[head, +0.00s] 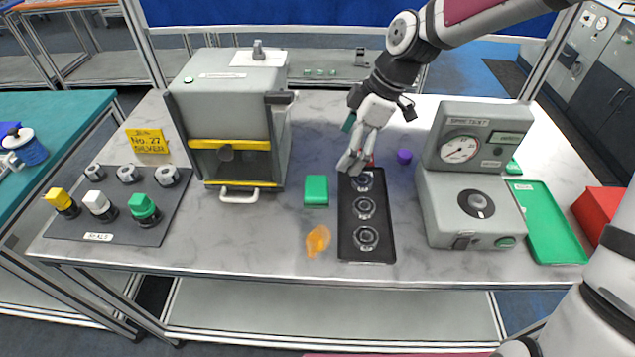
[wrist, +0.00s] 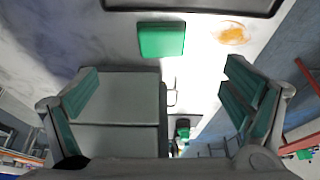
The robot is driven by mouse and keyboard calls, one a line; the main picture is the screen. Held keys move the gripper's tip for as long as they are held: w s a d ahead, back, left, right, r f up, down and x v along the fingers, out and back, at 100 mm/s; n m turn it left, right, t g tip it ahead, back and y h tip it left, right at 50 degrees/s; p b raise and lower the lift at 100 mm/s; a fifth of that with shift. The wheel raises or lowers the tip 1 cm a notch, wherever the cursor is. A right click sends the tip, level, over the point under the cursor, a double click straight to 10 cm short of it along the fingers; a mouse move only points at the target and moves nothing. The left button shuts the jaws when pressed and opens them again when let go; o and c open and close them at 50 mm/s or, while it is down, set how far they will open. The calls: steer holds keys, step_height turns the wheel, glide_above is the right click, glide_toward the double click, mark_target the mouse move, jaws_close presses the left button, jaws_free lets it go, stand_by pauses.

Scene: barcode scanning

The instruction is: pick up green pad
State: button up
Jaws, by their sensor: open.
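The green pad (head: 316,190) is a small green block lying flat on the grey marbled table, left of the black tray with round sockets. It also shows in the wrist view (wrist: 161,40), at the upper middle and beyond the fingertips. My gripper (head: 358,162) hangs over the back end of the black tray, to the right of the pad and further back, apart from it. In the wrist view the two green-lined fingers (wrist: 160,88) stand wide apart with nothing between them touching them.
The black tray (head: 382,250) lies right of the pad. An orange stain (head: 318,240) is in front of it. A grey cabinet machine (head: 232,110) stands to its left, a gauge machine (head: 470,190) to the right.

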mark_target(317, 186)
steer(key=x, duration=0.9)
steer(key=shift+a+r, duration=0.1)
steer(key=shift+a, duration=0.05)
steer(key=a+f, duration=0.2)
steer(key=f, duration=0.1)
steer(key=shift+s+a+f, duration=0.15)
steer(key=shift+s, duration=0.05)
steer(key=shift+a+f, duration=0.2)
steer(key=shift+f, duration=0.45)
steer(key=shift+c, duration=0.3)
steer(key=c, duration=1.2)
